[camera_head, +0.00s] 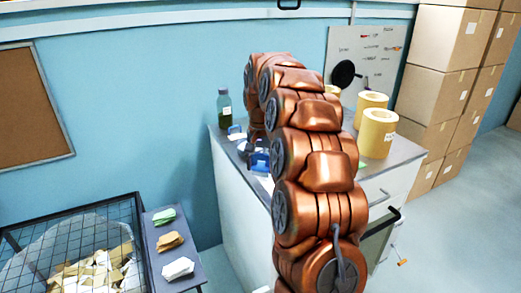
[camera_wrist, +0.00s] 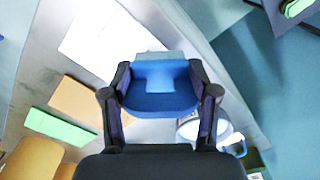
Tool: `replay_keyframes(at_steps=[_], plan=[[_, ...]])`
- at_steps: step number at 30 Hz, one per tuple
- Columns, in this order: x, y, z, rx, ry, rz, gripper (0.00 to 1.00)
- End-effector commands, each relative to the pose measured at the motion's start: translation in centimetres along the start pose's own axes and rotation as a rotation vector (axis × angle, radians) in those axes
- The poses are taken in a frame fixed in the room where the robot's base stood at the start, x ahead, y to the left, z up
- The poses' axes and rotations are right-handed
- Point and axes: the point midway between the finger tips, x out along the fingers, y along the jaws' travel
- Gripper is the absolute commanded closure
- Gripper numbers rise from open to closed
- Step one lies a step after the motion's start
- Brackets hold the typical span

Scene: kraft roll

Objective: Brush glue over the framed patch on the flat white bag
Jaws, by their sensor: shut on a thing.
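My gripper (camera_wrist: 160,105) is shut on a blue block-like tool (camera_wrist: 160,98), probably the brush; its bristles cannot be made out. A flat white bag (camera_wrist: 95,30) lies on the grey bench top ahead and to the left of the gripper in the wrist view. The blue tool appears over or near the bag's right edge; I cannot tell whether they touch. No framed patch can be made out on the bag. A white pot with a blue rim or handle (camera_wrist: 222,132) stands right of the gripper. In the head view my arm hides most of this area.
A tan bag (camera_wrist: 82,100) and a green one (camera_wrist: 60,128) lie left of the gripper. Yellow rolls (camera_head: 377,135) and a dark green bottle (camera_head: 224,108) stand on the bench (camera_head: 236,190). A wire cage (camera_head: 75,235) and a narrow stand with folded bags (camera_head: 170,240) are at left.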

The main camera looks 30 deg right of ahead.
Motion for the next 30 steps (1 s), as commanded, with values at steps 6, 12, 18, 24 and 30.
replay_keyframes(at_steps=[6, 12, 18, 24, 30], plan=[[2.5, 0.3, -0.2, 0.002, -0.003, 0.002, 0.78], [2.3, 1.5, -1.6, 0.000, 0.000, -0.001, 0.85], [2.3, 2.6, -2.8, -0.002, 0.000, 0.001, 0.85], [2.7, 1.9, -2.0, -0.001, 0.001, 0.000, 0.85], [2.6, 0.8, -0.7, 0.002, -0.001, 0.001, 0.85]])
